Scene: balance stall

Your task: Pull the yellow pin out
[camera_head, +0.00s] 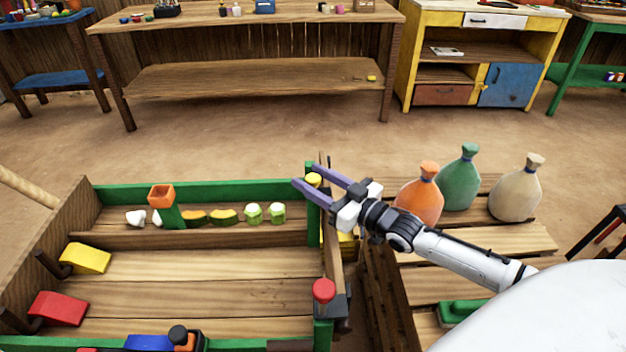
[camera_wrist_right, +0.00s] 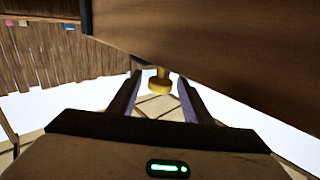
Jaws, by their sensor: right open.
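The yellow pin (camera_head: 313,181) has a round yellow head and sits at the top of the green corner post at the far right of the stall's tray. My right gripper (camera_head: 306,174) is open, with its two purple fingers reaching to either side of the pin's head. In the right wrist view the yellow head (camera_wrist_right: 158,83) shows between the fingertips, with a gap visible on each side. The lower part of the pin is hidden. A red-headed pin (camera_head: 323,290) stands at the near right corner. My left gripper is out of view.
The wooden tray (camera_head: 200,265) holds a yellow block (camera_head: 86,258), a red block (camera_head: 58,308) and several small items along its back. Orange (camera_head: 419,195), green (camera_head: 461,180) and beige (camera_head: 516,190) sacks stand on slats right of my gripper. Open floor lies behind.

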